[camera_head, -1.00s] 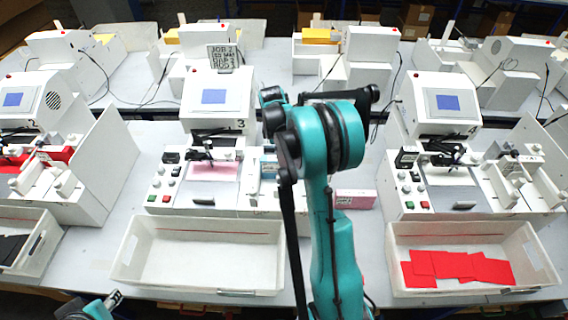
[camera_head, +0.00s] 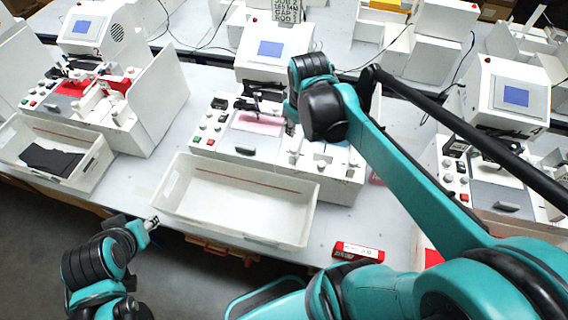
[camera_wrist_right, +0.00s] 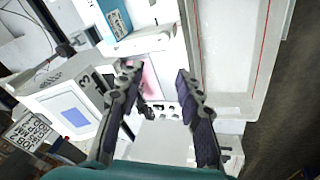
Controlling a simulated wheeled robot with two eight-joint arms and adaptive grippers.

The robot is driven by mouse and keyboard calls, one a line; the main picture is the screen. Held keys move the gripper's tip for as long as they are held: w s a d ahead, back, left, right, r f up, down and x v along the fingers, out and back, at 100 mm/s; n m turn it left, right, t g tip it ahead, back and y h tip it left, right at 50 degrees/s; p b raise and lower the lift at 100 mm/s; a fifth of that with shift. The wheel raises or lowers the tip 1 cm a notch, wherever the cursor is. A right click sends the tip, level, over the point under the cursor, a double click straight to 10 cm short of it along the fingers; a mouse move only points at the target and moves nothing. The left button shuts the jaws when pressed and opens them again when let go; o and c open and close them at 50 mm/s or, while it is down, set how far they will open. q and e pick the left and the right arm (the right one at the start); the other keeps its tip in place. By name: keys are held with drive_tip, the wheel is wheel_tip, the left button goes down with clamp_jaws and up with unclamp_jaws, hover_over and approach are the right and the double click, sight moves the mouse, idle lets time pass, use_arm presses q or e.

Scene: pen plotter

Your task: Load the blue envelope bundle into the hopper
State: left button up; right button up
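A blue block with a white label (camera_wrist_right: 115,18), which looks like the blue envelope bundle, shows at the top of the right wrist view. It is beside the white hopper structure on machine 3 (camera_head: 325,175); whether it sits inside cannot be told. In the head view my right arm mostly covers that spot. My right gripper (camera_wrist_right: 157,75) is open and empty, its two fingers apart above the plotter bed with the pink sheet (camera_wrist_right: 150,78); the blue block is beyond the fingertips. My left gripper (camera_head: 151,222) is low, left of the empty tray; its fingers are too small to judge.
An empty white tray (camera_head: 178,203) stands in front of machine 3. A red labelled box (camera_head: 357,251) lies near the table's front edge. Machine 2's tray (camera_head: 95,165) at left holds black sheets. Machine 4 (camera_head: 510,90) is at right, partly behind my right arm.

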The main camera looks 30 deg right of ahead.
drive_tip(key=s+a+f+m+t+y, duration=0.1)
drive_tip(key=s+a+f+m+t, duration=0.2)
drive_tip(key=s+a, duration=0.5)
drive_tip(key=shift+s+a+m+t, duration=0.3)
drive_tip(key=shift+s+m, duration=0.15)
drive_tip(key=shift+m, duration=0.35)
